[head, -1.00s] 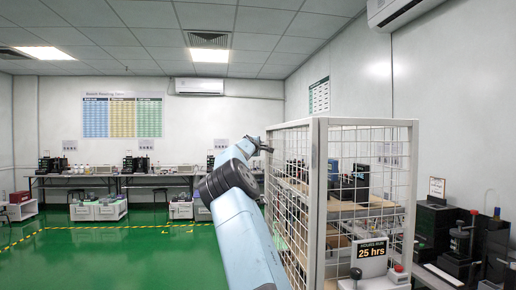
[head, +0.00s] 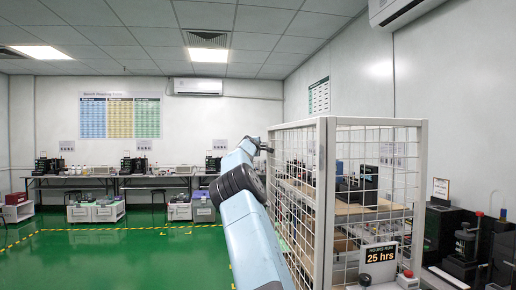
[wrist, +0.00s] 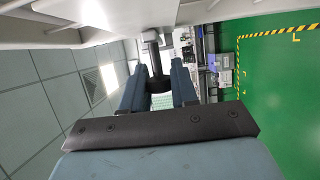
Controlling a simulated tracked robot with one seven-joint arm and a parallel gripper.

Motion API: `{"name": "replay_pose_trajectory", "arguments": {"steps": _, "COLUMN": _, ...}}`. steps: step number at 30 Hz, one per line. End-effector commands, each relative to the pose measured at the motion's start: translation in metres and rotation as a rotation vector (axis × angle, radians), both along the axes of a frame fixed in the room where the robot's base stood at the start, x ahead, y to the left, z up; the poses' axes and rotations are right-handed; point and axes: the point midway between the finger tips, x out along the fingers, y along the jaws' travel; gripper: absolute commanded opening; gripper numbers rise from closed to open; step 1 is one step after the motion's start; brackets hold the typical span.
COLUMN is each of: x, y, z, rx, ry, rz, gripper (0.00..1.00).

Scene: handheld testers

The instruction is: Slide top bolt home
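The top bolt (wrist: 151,50) shows in the wrist view as a dark stem with a round black knob below a pale frame. The two blue fingers of my gripper (wrist: 159,92) flank the knob closely, one on each side, and appear shut on it. In the head view my gripper (head: 262,145) is small, at the far upper left edge of the white mesh cage (head: 325,200). The bolt's tip and any socket for it cannot be made out.
The cage stands right of my arm, with shelves of equipment inside. An "hours run 25 hrs" sign (head: 380,254) stands at its front right. Black testers (head: 464,240) are at the far right. Green floor (head: 120,250) is open on the left, before the back benches.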

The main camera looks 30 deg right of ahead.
Motion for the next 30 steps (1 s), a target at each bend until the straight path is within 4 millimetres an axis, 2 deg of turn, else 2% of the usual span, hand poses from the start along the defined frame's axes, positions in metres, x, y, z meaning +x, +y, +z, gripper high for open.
{"name": "replay_pose_trajectory", "arguments": {"steps": 1, "x": 0.002, "y": 0.001, "z": -0.003, "rx": 0.001, "ry": 0.003, "rz": 0.002, "gripper": 0.32}}
{"name": "replay_pose_trajectory", "arguments": {"steps": 7, "x": 0.001, "y": -0.001, "z": -0.002, "rx": 0.0, "ry": 0.001, "rz": 0.001, "gripper": 0.51}}
{"name": "replay_pose_trajectory", "arguments": {"steps": 19, "x": -0.004, "y": 0.002, "z": 0.001, "rx": -0.002, "ry": 0.001, "rz": -0.001, "gripper": 0.51}}
{"name": "replay_pose_trajectory", "arguments": {"steps": 30, "x": -0.028, "y": 0.026, "z": -0.001, "rx": -0.001, "ry": 0.001, "rz": 0.001, "gripper": 0.51}}
